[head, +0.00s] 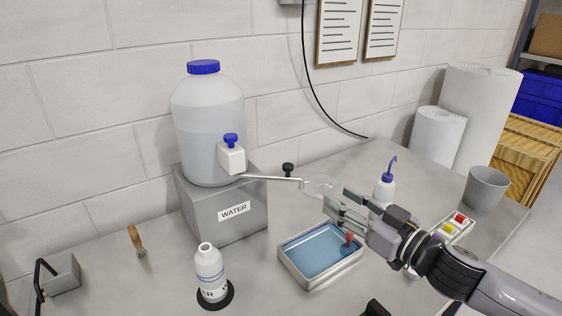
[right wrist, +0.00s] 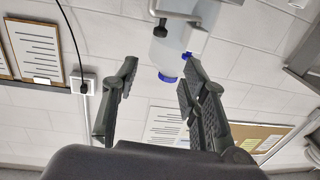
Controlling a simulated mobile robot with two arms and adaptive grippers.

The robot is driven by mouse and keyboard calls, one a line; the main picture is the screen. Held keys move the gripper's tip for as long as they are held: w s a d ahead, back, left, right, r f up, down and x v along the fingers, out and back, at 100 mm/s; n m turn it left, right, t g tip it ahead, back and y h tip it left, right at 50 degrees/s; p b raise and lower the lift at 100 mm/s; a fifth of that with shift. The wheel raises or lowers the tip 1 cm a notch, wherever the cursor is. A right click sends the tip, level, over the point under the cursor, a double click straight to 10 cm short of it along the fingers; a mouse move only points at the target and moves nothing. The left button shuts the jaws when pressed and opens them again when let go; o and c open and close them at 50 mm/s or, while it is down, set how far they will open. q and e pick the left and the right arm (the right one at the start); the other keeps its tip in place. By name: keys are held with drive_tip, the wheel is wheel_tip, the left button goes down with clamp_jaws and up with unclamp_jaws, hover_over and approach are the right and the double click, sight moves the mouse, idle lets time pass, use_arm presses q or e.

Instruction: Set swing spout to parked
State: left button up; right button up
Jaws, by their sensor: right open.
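The swing spout (head: 272,178) is a thin metal arm reaching right from the white tap (head: 232,158) with a blue knob, on the water jug (head: 208,120). A black knob (head: 288,169) stands up near the spout's outer end. My right gripper (head: 336,207) is open and empty, to the right of and nearer than the spout's end, apart from it. In the right wrist view the jug (right wrist: 166,52), spout (right wrist: 180,15) and black knob (right wrist: 160,30) appear upside down beyond the open fingers (right wrist: 158,76). My left gripper is not in view.
A tray of blue liquid (head: 320,252) lies below my right gripper. A white bottle (head: 210,270) stands before the grey WATER box (head: 225,208). A wash bottle (head: 385,188) and grey cup (head: 485,188) stand to the right. A brush (head: 137,240) lies left.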

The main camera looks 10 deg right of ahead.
drive_tip(key=p, duration=0.5)
approach(291, 167)
drive_tip(key=x, duration=0.4)
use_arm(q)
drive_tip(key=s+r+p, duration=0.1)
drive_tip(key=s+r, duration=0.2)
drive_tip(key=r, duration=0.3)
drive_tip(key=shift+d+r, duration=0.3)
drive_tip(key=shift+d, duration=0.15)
use_arm(e)
drive_tip(key=x, duration=0.5)
drive_tip(key=shift+w+a, duration=0.2)
drive_tip(key=shift+w, duration=0.15)
clamp_jaws()
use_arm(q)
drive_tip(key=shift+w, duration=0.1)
